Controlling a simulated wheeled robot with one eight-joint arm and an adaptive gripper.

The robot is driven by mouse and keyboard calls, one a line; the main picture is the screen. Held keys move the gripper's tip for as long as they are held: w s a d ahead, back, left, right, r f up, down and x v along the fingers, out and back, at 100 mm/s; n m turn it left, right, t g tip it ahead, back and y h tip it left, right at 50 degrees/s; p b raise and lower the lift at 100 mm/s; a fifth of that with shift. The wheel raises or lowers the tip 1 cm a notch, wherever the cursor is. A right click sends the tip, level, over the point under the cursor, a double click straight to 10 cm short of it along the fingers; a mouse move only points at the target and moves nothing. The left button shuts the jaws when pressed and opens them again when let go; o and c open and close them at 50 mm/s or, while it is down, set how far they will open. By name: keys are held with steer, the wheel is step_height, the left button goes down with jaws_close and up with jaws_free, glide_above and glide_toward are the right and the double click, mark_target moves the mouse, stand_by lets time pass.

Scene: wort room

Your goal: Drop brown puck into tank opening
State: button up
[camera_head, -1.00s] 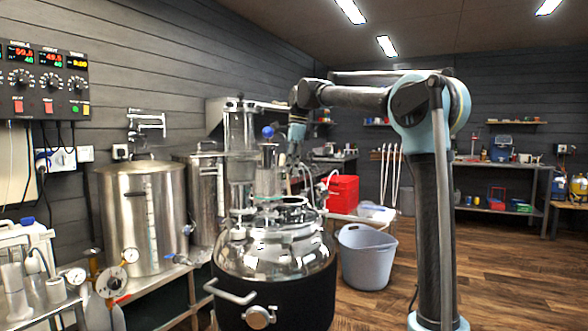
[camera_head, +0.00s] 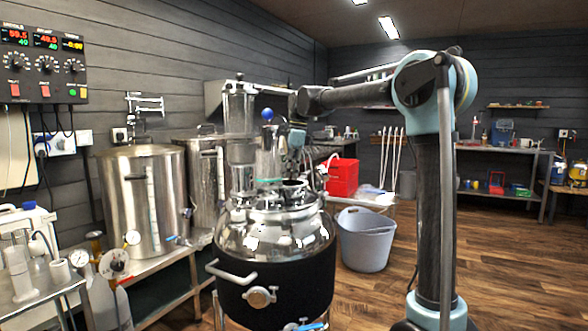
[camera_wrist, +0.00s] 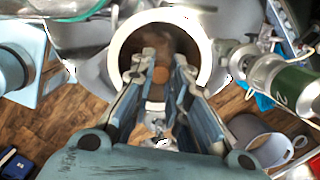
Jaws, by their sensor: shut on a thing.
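The steel tank (camera_head: 275,235) with a dark lower jacket stands in the middle of the head view. Its open port (camera_head: 291,185) is on the lid. My gripper (camera_wrist: 160,82) is at the bottom and middle of the wrist view, its fingers pointing toward a pale round rim (camera_wrist: 121,50) with a brown interior. It is shut on the brown puck (camera_wrist: 161,74), which shows only as a small brown patch between the fingertips. The puck overlaps the rim in this view; its height over it cannot be told. In the head view the gripper is partly hidden behind glass fittings.
Glass columns (camera_head: 240,130) and a blue-knobbed fitting (camera_head: 267,115) rise from the lid close to my arm. A green cylinder (camera_wrist: 292,90) is at the right of the wrist view. A grey bucket (camera_head: 366,245) and red box (camera_head: 342,177) stand beyond the tank. Open floor lies right.

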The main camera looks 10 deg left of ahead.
steer(key=shift+f, duration=0.2)
stand_by(0.5)
steer(key=o, duration=0.7)
steer(key=shift+r, duration=0.15)
steer(key=r, duration=0.3)
steer(key=d+r, duration=0.1)
steer(key=r, duration=0.7)
steer(key=shift+w+d+r, duration=0.25)
steer(key=shift+w+d, duration=0.05)
steer(key=shift+d, duration=0.05)
